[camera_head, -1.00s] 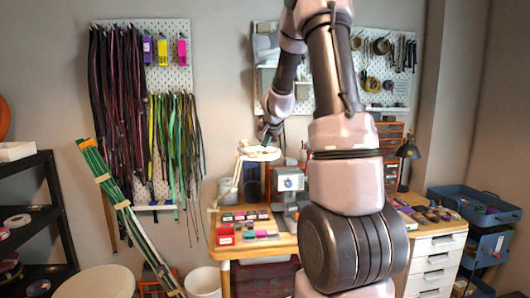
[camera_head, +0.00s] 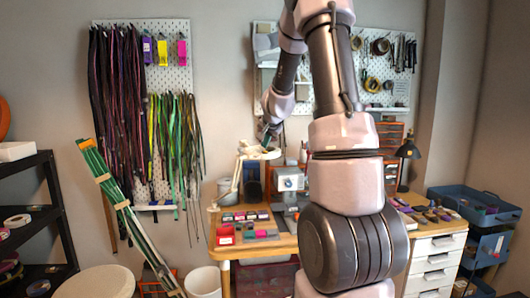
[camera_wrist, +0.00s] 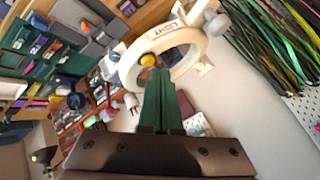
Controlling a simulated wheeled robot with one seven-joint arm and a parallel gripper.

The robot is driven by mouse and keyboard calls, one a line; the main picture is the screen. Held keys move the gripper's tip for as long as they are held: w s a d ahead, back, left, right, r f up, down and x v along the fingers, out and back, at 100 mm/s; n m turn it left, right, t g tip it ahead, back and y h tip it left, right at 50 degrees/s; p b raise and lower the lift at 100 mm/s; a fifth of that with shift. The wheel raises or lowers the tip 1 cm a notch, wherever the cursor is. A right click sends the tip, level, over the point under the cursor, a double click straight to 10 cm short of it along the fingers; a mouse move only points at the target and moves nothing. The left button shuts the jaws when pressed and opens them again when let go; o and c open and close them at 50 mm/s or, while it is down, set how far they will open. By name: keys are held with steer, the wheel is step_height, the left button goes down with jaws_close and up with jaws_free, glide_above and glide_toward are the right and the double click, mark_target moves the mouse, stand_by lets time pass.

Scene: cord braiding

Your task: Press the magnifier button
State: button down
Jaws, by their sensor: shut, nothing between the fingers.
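The magnifier (camera_head: 258,153) is a cream ring lamp on a jointed arm, standing at the left of the workbench. In the wrist view its ring (camera_wrist: 190,37) fills the top middle and carries the word LIGHT. A yellow round button (camera_wrist: 148,60) sits on the ring's near side. My gripper (camera_wrist: 158,75) has dark green fingers that are shut and empty, with the tips just below the button in the picture. Whether the tips touch the button cannot be told. In the head view my gripper (camera_head: 266,138) is small and just above the ring.
The workbench (camera_head: 262,248) holds small coloured boxes (camera_head: 226,234) and a grey machine (camera_head: 290,182). A black desk lamp (camera_head: 408,151) stands at the right. Cords (camera_head: 120,120) hang on the left pegboard. A blue cart (camera_head: 478,207) stands at the far right.

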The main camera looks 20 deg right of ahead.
steer(key=shift+r, duration=3)
